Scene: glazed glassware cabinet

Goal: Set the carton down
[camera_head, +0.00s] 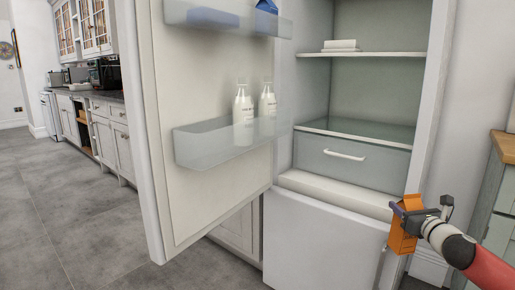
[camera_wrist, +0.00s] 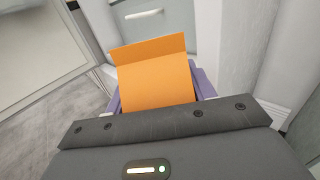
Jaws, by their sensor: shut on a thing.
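An orange carton (camera_head: 402,238) is held in my gripper (camera_head: 405,215) at the right of the head view, in front of the right edge of the open fridge. My gripper is shut on the carton, with its purple fingers at the carton's sides. In the wrist view the carton (camera_wrist: 156,82) fills the middle, between the purple fingers (camera_wrist: 158,90). The carton's underside is not seen resting on anything. The far side of the carton is hidden.
The fridge door (camera_head: 205,215) stands open at the left, its lower bin (camera_head: 205,150) holding two white bottles (camera_head: 243,108). Inside, a glass shelf (camera_head: 365,131) above the drawer (camera_head: 350,160) is clear. A white stack (camera_head: 341,46) lies on the upper shelf. A wooden-topped counter (camera_head: 503,145) stands at right.

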